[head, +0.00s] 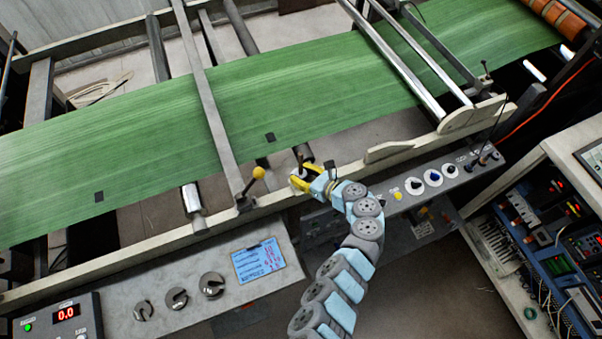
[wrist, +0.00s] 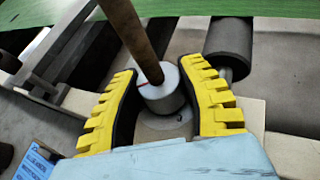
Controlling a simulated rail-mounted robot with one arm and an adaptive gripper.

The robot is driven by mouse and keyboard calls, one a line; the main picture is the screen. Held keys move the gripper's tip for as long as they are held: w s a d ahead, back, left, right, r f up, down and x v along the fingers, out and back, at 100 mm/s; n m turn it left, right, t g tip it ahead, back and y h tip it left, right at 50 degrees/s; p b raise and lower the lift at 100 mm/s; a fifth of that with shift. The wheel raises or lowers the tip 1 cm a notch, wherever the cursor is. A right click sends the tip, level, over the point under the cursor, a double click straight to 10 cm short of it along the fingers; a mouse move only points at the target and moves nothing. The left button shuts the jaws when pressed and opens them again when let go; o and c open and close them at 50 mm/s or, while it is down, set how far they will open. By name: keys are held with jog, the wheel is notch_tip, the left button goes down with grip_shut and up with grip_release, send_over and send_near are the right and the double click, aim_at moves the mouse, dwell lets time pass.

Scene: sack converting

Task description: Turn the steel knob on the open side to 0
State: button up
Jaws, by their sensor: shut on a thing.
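A round pale steel knob (wrist: 163,98) with a short red mark on its upper rim sits on a light plate in the wrist view. My gripper (wrist: 166,100) has its yellow ribbed fingers on either side of the knob, shut on it. A brown rod (wrist: 132,38) rises at the knob's top edge and hides part of it. In the head view my gripper (head: 302,182) is at the cream frame rail, below the green web. The knob is mostly hidden there by the fingers. I cannot read any scale or the 0 in either view.
The green web (head: 330,80) runs across the machine behind my gripper. A yellow-balled lever (head: 258,173) stands close on the left. A panel with several dials (head: 433,177) is on the right. A panel with steel knobs (head: 176,298) and a blue label card (head: 258,261) is lower left.

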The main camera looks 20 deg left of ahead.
jog(key=shift+f+n+g+b, duration=0.1)
jog(key=shift+n+g+b, duration=0.6)
jog(key=shift+n+g, duration=0.3)
jog(key=o, duration=1.2)
jog(key=shift+d, duration=0.15)
jog(key=v, duration=1.1)
jog(key=shift+d, duration=0.4)
